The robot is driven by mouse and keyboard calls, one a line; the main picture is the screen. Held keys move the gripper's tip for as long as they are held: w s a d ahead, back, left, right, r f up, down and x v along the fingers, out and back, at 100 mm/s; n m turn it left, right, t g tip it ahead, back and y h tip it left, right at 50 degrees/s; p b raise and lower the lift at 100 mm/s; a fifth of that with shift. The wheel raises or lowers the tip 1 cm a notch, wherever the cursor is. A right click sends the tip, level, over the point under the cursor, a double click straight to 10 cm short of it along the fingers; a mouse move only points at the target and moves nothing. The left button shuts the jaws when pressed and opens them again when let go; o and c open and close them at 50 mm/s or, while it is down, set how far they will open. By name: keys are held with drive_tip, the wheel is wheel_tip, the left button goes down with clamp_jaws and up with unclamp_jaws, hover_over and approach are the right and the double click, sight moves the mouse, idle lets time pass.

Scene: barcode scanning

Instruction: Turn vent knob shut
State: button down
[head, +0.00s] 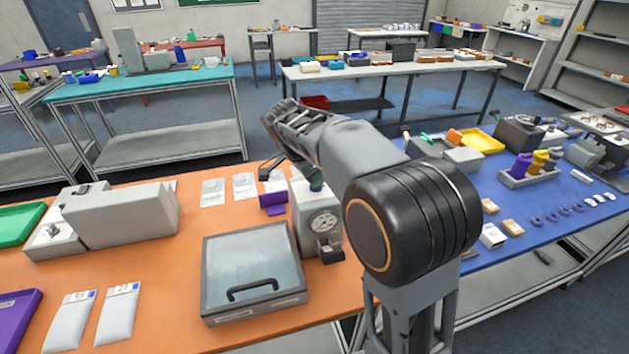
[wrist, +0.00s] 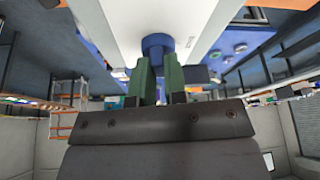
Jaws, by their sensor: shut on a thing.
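The vent knob (wrist: 157,42) is a blue round knob on a pale grey box, seen in the wrist view. My gripper (wrist: 159,62) has two green fingers closed on either side of the knob, with their tips at it. In the head view, the grey box with a round dial gauge (head: 323,222) stands on the orange table, right of the glass-lidded case. My arm covers part of the space above this box, and a small dark green-blue part (head: 316,184) shows at its top. The knob's turn angle cannot be told.
The glass-lidded case (head: 252,268) with a black handle stands close left of the gauge box. A purple holder (head: 273,200) is just behind it. The blue table (head: 525,235) on the right carries bottles, boxes and rings. Bare orange tabletop (head: 165,285) lies left of the case.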

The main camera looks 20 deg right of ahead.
drive_tip(key=n+b, duration=0.1)
drive_tip(key=n, duration=0.1)
drive_tip(key=n+t+b, duration=0.1)
drive_tip(key=shift+s+f+n, duration=0.15)
drive_tip(key=shift+f+n, duration=0.15)
drive_tip(key=shift+n, duration=0.1)
drive_tip(key=n+t+y+b, duration=0.1)
drive_tip(key=n, duration=0.2)
drive_tip(key=shift+d+n+b, duration=0.1)
drive_tip(key=shift+n+b, duration=0.2)
drive_tip(key=n+t+y, duration=0.1)
drive_tip(key=n, duration=0.3)
drive_tip(key=shift+y+b, duration=0.3)
drive_tip(key=shift+y, duration=0.1)
drive_tip(key=shift+s+d+n+y, duration=0.1)
drive_tip(key=shift+n+y, duration=0.6)
drive_tip(key=shift+n, duration=1.2)
drive_tip(key=c, duration=1.2)
unclamp_jaws()
drive_tip(key=shift+o, duration=0.2)
drive_tip(key=shift+r, duration=0.3)
